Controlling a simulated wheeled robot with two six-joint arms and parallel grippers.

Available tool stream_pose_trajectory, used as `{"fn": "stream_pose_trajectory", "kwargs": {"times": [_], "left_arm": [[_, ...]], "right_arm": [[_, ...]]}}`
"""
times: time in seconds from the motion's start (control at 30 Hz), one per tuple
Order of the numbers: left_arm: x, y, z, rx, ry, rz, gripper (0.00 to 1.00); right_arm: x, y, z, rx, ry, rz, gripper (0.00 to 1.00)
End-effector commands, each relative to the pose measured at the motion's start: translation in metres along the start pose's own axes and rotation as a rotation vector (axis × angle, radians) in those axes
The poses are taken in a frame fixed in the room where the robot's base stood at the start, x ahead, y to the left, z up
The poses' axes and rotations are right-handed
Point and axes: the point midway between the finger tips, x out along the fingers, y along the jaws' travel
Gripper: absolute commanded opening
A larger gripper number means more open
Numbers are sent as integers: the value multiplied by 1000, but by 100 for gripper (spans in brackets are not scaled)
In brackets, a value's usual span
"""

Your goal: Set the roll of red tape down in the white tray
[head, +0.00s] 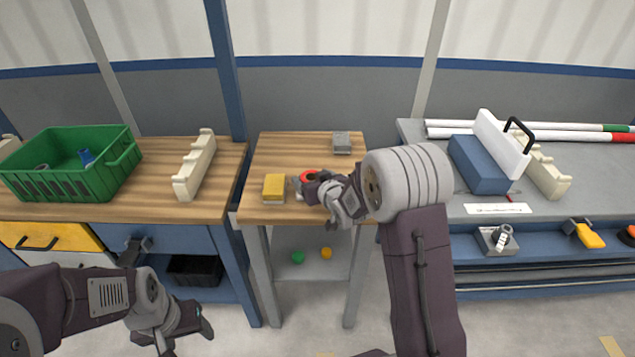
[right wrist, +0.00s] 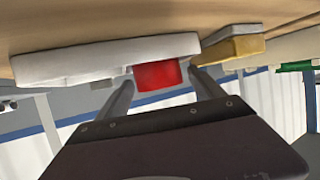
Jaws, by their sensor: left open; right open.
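The roll of red tape (head: 308,176) is at the middle of the small wooden table, beside my right gripper (head: 304,187). In the right wrist view the red tape (right wrist: 157,75) shows between the two spread fingers, rising past the rim of the white tray (right wrist: 75,62). Its lower part is hidden, so I cannot tell whether it rests on the tray floor. My right gripper is open. In the head view my right arm hides most of the tray. My left gripper (head: 187,335) is open and empty, low at the left, away from the table.
A yellow box (head: 274,188) stands just left of my right gripper. A grey block (head: 341,143) lies at the table's back. A green crate (head: 70,175) and a cream rack (head: 194,166) are on the left bench. A blue-and-white toolbox (head: 480,165) is on the right bench.

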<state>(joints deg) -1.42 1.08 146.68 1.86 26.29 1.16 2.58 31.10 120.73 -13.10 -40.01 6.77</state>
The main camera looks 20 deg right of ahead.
Motion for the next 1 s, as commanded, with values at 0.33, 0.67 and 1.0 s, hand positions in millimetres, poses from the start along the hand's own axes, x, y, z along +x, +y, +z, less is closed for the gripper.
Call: {"fn": "stream_pose_trajectory", "kwargs": {"times": [0.33,0.67,1.0], "left_arm": [[-9,0,-1,0,0,0,64],[-13,0,-1,0,0,0,64],[-12,0,-1,0,0,0,64]], "right_arm": [[-78,1,-2,0,0,2,78],[-118,0,0,1,0,1,78],[-158,1,100,38,-492,86,78]]}}
